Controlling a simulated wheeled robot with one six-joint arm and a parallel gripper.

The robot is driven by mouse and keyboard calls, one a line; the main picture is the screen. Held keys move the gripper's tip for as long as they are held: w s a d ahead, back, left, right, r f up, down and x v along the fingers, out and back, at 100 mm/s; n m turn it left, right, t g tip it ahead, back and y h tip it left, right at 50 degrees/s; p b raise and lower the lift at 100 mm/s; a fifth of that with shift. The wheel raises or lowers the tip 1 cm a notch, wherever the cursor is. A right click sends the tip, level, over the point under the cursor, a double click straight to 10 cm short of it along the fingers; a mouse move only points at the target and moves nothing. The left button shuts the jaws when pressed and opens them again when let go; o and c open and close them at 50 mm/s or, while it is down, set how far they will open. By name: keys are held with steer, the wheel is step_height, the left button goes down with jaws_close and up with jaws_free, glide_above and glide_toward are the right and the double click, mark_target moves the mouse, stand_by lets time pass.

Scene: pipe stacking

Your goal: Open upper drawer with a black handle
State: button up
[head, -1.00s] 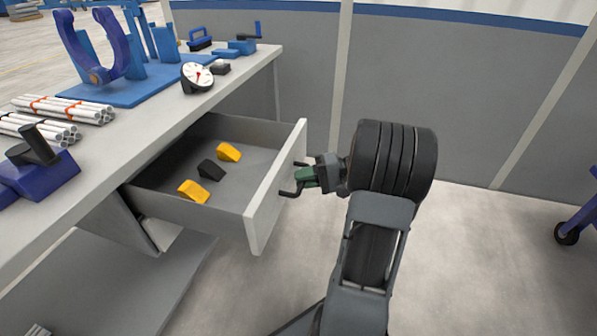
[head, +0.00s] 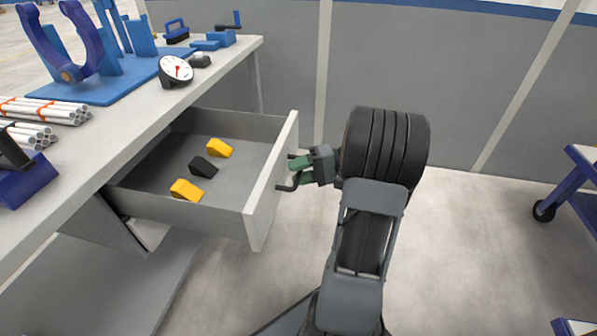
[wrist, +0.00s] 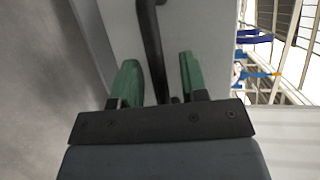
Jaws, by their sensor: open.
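The upper drawer (head: 270,190) is pulled out of the workbench. Inside it lie two yellow wedge-shaped pieces (head: 186,190) and a black one (head: 203,167). Its black handle (head: 284,188) is on the white front panel. My gripper (head: 301,170) is at the handle, on the outer side of the front panel. In the wrist view, the green fingers of my gripper (wrist: 160,82) are open, and the black handle (wrist: 151,45) runs between them with gaps on both sides.
The workbench top (head: 120,125) carries a round gauge (head: 176,71), white pipe bundles (head: 45,110) and a blue fixture (head: 100,85). A grey panel wall stands behind. A blue wheeled cart (head: 575,185) is at the right. The floor between is clear.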

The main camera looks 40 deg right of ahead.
steer(key=p+v, duration=0.3)
steer(key=v, duration=1.1)
steer(key=shift+p, duration=0.4)
steer(key=shift+w+a, duration=0.1)
steer(key=s+a+r+n+g+h+p, duration=0.1)
steer(key=a+r+n+h+p, duration=0.2)
steer(key=a+r+h+p, duration=0.4)
steer(key=s+a+r+n+g+h+p, duration=0.2)
steer(key=a+r+h+p, duration=0.5)
steer(key=a+r+p, duration=1.3)
step_height(320, 180, up, 4)
steer(key=n+p, duration=0.1)
steer(key=p, duration=0.2)
steer(key=shift+a+r+h+p, duration=0.2)
steer(key=shift+h+p, duration=0.1)
steer(key=shift+s, duration=0.1)
